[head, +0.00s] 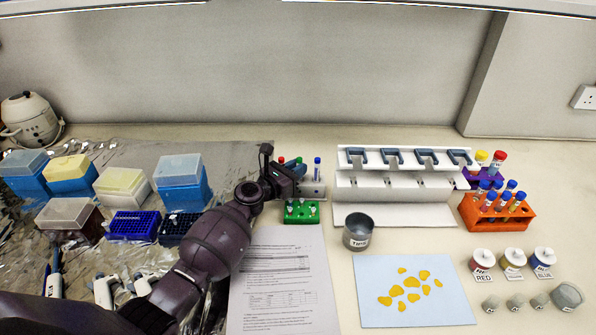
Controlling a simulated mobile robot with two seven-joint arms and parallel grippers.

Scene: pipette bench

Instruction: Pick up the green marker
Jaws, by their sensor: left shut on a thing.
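The green marker (296,162) shows only in small part, at the fingers of my left gripper (286,171). My left arm reaches in from the lower left, and the gripper is shut on the marker just above the left side of a small grey-white rack (313,190). Most of the marker is hidden by the gripper, so I cannot tell whether its lower end is clear of the rack. A marker with a red top (282,159) and a blue marker (317,166) stand close by. My right gripper is not in view.
A green tube rack (301,212) stands just in front. A white pipette stand (395,185) is to the right, with a grey metal cup (357,232) before it. Tip boxes (180,182) crowd the left. A printed sheet (280,285) lies flat in front.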

